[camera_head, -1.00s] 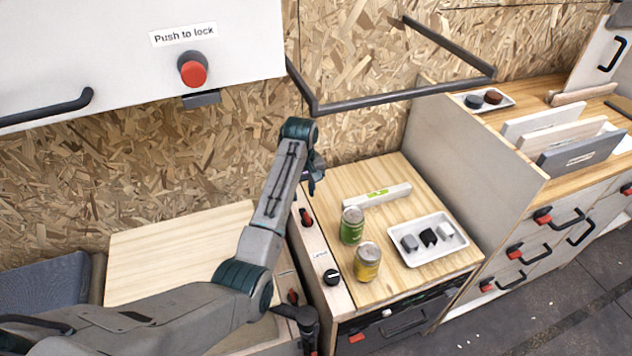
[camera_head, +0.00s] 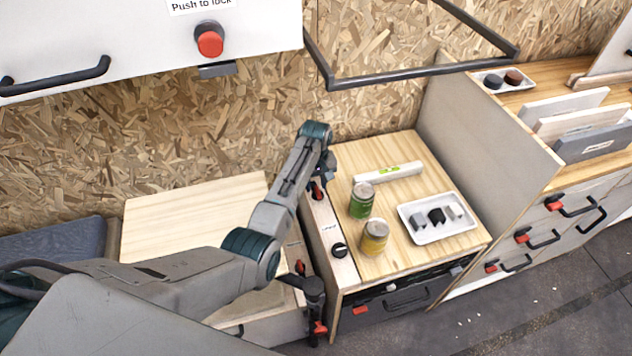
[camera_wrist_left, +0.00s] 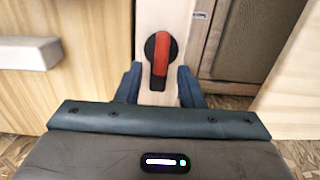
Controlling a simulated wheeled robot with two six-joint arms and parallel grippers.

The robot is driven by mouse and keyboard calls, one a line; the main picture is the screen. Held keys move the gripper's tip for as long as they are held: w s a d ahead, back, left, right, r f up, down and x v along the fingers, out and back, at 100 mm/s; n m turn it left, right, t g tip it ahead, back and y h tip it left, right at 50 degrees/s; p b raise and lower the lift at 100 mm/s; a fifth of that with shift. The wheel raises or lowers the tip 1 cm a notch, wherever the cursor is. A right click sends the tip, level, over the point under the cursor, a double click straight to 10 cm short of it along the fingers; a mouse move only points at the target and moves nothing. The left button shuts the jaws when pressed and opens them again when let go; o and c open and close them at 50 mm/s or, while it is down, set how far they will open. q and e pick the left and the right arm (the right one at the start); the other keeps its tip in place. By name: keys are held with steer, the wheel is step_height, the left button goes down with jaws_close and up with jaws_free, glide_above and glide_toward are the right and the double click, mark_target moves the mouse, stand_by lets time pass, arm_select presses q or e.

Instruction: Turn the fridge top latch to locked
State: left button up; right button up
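The latch with a red handle on a round black base (camera_head: 317,190) sits on the pale strip along the left edge of the wooden counter top. In the left wrist view the latch (camera_wrist_left: 162,58) shows near the centre, its handle running up and down the picture. My left gripper (camera_head: 326,170) is just above and beside the latch. In the left wrist view the blue fingers of the left gripper (camera_wrist_left: 160,88) are apart, one on each side of the handle's lower end. They hold nothing; contact with the handle cannot be told. My right gripper is out of view.
A black knob (camera_head: 339,250) sits lower on the same strip. A white overhead cabinet (camera_head: 140,45) and a dark bar frame (camera_head: 420,76) are above.

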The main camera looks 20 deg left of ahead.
arm_select(q)
steer(key=shift+c, duration=0.4)
jaws_close()
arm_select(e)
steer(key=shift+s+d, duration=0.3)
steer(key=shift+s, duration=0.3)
